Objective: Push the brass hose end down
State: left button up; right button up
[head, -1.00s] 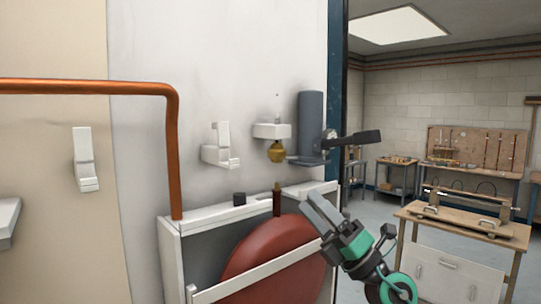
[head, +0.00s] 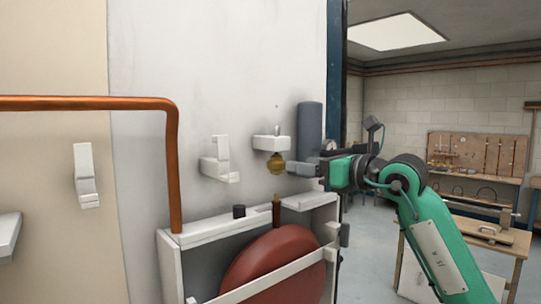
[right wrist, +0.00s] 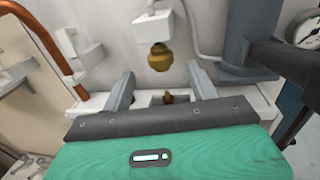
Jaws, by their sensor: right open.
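A small upright brass end (head: 276,203) on a brown stem stands above the red reel (head: 275,272) in the white open-topped box. In the right wrist view the brass end (right wrist: 168,97) shows low between my fingers. A rounded brass fitting (head: 276,164) hangs under a white wall bracket (head: 271,143), above the brass end and apart from it. The fitting also shows in the right wrist view (right wrist: 159,58). My right gripper (head: 300,168) is open and empty, level with the fitting and just right of it in the head view. My left gripper is out of view.
A copper pipe (head: 173,170) runs down the wall at the left. Other white brackets (head: 220,160) stick out of the wall. A grey cylinder (head: 310,128) stands behind my right gripper. A wooden workbench (head: 510,240) stands at the right.

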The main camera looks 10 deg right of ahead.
aim_at(281, 160)
jog(key=p+x, duration=0.4)
jog(key=x, duration=0.5)
jog(key=shift+w+a+r+p, duration=0.15)
jog(key=shift+a+p, duration=0.15)
jog(key=shift+w+a, duration=0.45)
jog(key=shift+c, duration=0.4)
grip_shut()
notch_tip(281, 160, down, 6)
jog(key=b, duration=0.6)
jog(key=shift+f, duration=0.25)
